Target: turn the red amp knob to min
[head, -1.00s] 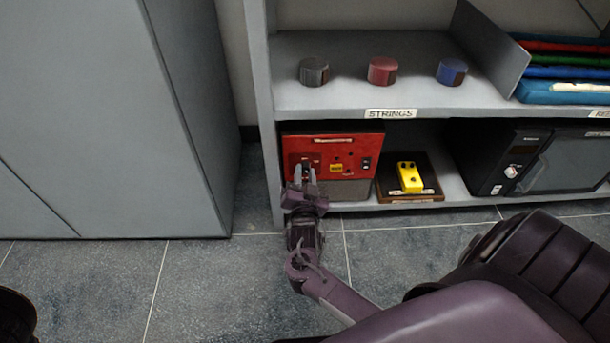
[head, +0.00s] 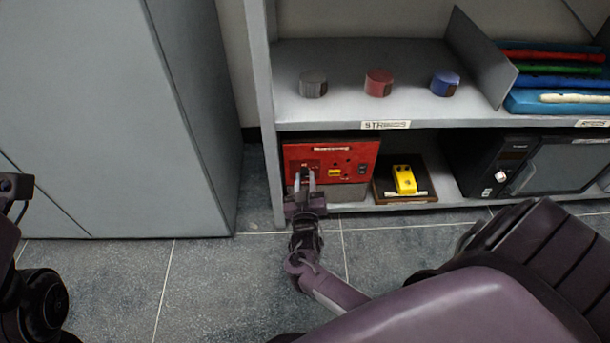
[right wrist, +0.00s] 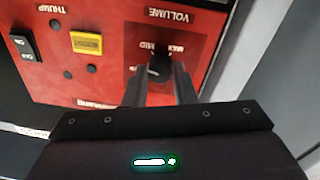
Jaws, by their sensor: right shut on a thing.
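The red amp (head: 355,153) stands on the lower shelf at its left end. In the right wrist view its red panel (right wrist: 110,35) appears upside down, with VOLUME, MID and MAX lettering around a dark round knob (right wrist: 158,70). My right gripper (head: 305,180) is at the left part of the panel. In the right wrist view its fingers (right wrist: 160,78) are shut on this knob, one on each side. The fingers hide part of the knob and its scale, so I cannot tell where it points. Dark parts of my left arm show at the left edge of the head view.
A yellow pedal (head: 404,180) on a dark board and a black device (head: 495,160) stand to the right. Grey, red and blue round tins (head: 378,83) stand on the shelf above. A grey cabinet (head: 120,120) is at left, with clear floor in front.

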